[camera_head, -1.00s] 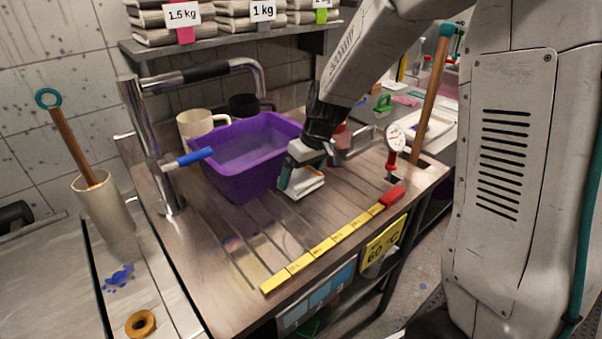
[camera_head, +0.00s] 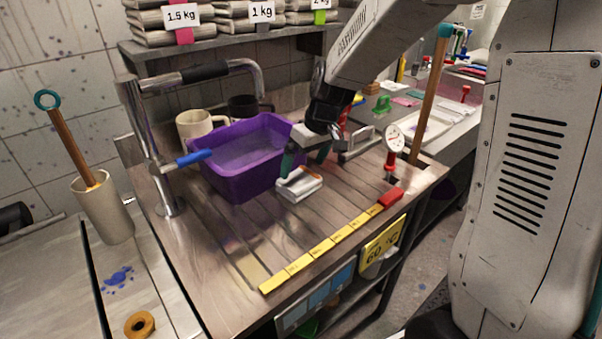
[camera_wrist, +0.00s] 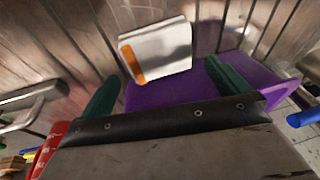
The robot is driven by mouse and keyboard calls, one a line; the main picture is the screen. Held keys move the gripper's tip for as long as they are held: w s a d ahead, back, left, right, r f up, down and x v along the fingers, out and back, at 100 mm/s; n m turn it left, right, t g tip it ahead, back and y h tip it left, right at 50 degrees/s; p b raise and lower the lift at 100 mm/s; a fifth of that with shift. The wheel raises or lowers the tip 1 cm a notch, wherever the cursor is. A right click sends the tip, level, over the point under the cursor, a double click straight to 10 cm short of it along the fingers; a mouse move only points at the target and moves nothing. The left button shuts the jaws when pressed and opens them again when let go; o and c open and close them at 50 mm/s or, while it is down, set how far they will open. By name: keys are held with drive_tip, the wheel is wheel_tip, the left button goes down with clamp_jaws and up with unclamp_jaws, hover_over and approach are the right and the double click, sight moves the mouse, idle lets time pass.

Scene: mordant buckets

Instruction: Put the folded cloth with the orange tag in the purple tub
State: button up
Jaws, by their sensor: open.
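The folded cloth (camera_head: 300,184) is a small white block lying on the ribbed metal drainboard, just right of the purple tub (camera_head: 232,180). In the wrist view the cloth (camera_wrist: 158,50) shows its orange tag (camera_wrist: 132,64) on one side. My gripper (camera_head: 306,164) is above the cloth, its green fingers apart and empty. In the wrist view my gripper (camera_wrist: 160,88) has one finger on each side, with the cloth ahead of them. The tub stands upright and holds what looks like purplish liquid. The wrist view shows part of the tub's side (camera_wrist: 180,92).
A tap with a blue lever (camera_head: 193,157) stands left of the tub. White and dark mugs (camera_head: 200,124) are behind it. The drainboard's front middle is clear.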

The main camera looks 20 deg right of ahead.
drive_tip(key=v, duration=0.8)
drive_tip(key=s+r+m+h, duration=0.1)
drive_tip(key=s+m, duration=0.1)
drive_tip(key=s, duration=1.2)
drive_tip(key=s+r+m+h, duration=0.1)
drive_tip(key=s+r+m, duration=0.1)
drive_tip(key=s, duration=1.2)
drive_tip(key=shift+s+d+g, duration=0.15)
drive_tip(key=shift+s+g, duration=0.05)
drive_tip(key=shift+g, duration=0.2)
